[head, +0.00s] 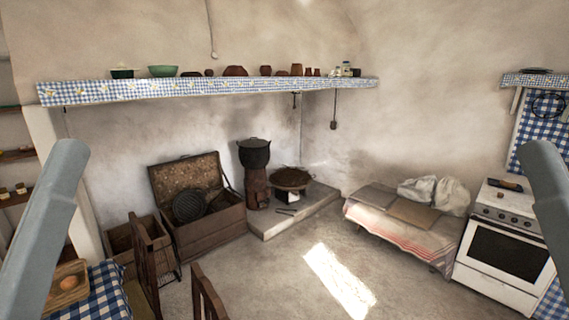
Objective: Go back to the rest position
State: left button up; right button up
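Only grey-blue links of my two arms show in the head view, one rising along the left edge and one along the right edge. Both are raised and stand apart from the furniture as seen here. Neither gripper is in the picture, so I cannot see their fingers or whether they hold anything. The task names no object.
A table with a blue checked cloth (103,294) and a wooden tray (82,269) is at lower left, with chairs (144,262) beside it. An open chest (212,226), a hearth slab (268,230), a low bench (396,233) and a white stove (503,252) line the walls. The middle floor is clear.

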pick_arm(q)
notch_tip(320, 180, up, 18)
jog(key=p, duration=1.4)
pick_arm(e)
notch_tip(320, 180, up, 18)
pick_arm(q)
jog(key=shift+f, duration=0.1)
pick_arm(e)
jog(key=shift+f, duration=0.1)
